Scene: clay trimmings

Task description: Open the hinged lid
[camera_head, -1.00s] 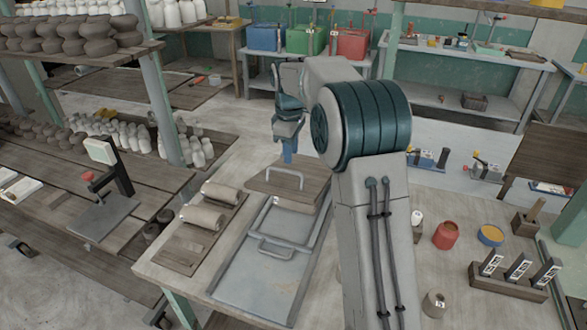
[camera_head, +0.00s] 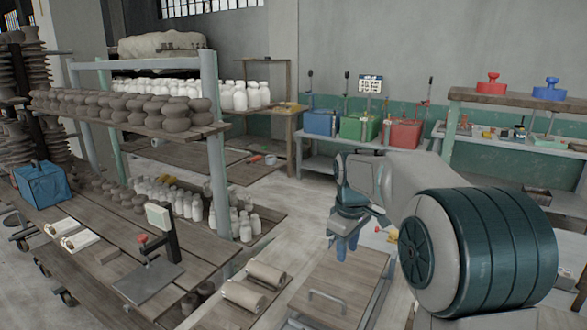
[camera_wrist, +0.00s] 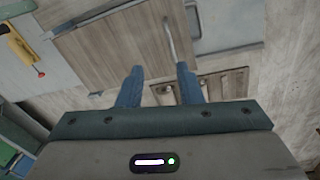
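A flat wooden lid (camera_head: 350,277) with a light metal bar handle (camera_head: 326,304) lies on the worktable at the bottom of the head view. In the wrist view, the lid's wooden boards (camera_wrist: 105,50) fill the upper middle, and the bar handle (camera_wrist: 170,38) shows above the fingertips. My gripper (camera_head: 343,246) points down above the lid's far part, apart from the handle. In the wrist view my gripper (camera_wrist: 157,70) has its two blue fingers apart with nothing between them. The lid's hinge cannot be made out.
Rolled clay slabs (camera_head: 265,273) lie on a board left of the lid. A press-like stand (camera_head: 160,245) and shelves of pots (camera_head: 130,105) stand at the left. Red, green and blue bins (camera_head: 358,128) stand on a rear table. My arm hides the right side.

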